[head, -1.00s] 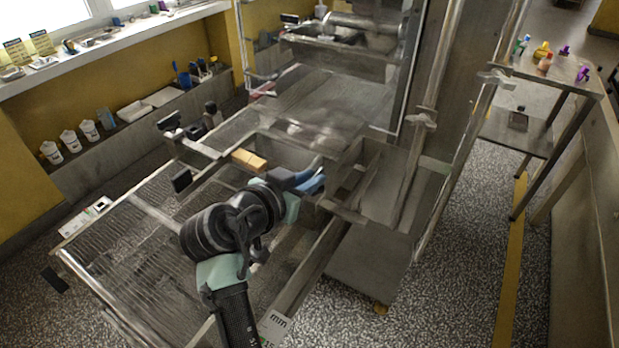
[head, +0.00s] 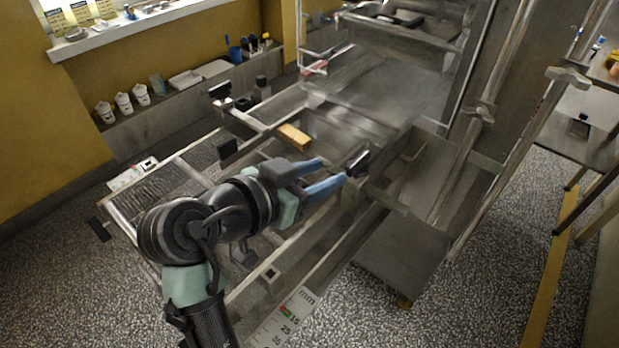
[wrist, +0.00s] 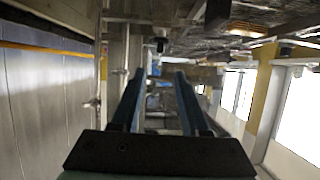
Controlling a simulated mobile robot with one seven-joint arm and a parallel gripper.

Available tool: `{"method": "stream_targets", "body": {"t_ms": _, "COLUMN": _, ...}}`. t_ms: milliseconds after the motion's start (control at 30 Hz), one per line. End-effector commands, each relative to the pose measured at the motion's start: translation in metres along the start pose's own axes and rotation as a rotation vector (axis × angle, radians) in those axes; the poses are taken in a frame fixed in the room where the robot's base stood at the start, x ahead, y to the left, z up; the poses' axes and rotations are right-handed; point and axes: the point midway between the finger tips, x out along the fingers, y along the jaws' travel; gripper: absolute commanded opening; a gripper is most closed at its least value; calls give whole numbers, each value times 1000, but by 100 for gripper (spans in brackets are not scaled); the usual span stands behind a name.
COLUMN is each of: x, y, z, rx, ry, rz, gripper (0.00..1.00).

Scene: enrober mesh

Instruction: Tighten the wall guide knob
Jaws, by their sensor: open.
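My gripper (head: 333,172) is open and empty, with two blue fingers pointing right over the machine's mesh section. A small dark block or knob (head: 358,161) on a metal bar sits just beyond the fingertips, apart from them as far as I can tell. In the wrist view the open fingers (wrist: 160,76) point forward, and a dark round knob (wrist: 160,45) shows ahead, between and slightly above their tips. I cannot tell for sure which dark fitting is the wall guide knob.
Other dark fittings (head: 228,149) sit on the frame to the left. A yellow block (head: 293,136) lies beyond my gripper. A millimetre scale (head: 283,318) runs along the near rail. A metal upright with clamp handles (head: 481,111) stands at right. Speckled floor (head: 475,290) is open at lower right.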

Motion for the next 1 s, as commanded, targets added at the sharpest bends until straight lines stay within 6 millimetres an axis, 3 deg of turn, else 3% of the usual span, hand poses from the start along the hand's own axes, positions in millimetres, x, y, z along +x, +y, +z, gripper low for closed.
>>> {"method": "stream_targets", "body": {"t_ms": 100, "x": -18, "y": -1, "z": 0, "rx": 0, "ry": 1, "rz": -2, "gripper": 45}}
{"method": "stream_targets", "body": {"t_ms": 233, "x": -28, "y": 0, "z": 0, "rx": 0, "ry": 0, "rz": 0, "gripper": 45}}
{"method": "stream_targets", "body": {"t_ms": 800, "x": -30, "y": 0, "z": -1, "rx": 1, "ry": 1, "rz": -2, "gripper": 45}}
{"method": "stream_targets", "body": {"t_ms": 867, "x": -31, "y": -3, "z": -11, "rx": 3, "ry": 10, "rz": -31, "gripper": 45}}
{"method": "stream_targets", "body": {"t_ms": 967, "x": -37, "y": -16, "z": -47, "rx": 7, "ry": 59, "rz": -149, "gripper": 45}}
{"method": "stream_targets", "body": {"t_ms": 1000, "x": -43, "y": -23, "z": -68, "rx": 9, "ry": 94, "rz": -216, "gripper": 45}}
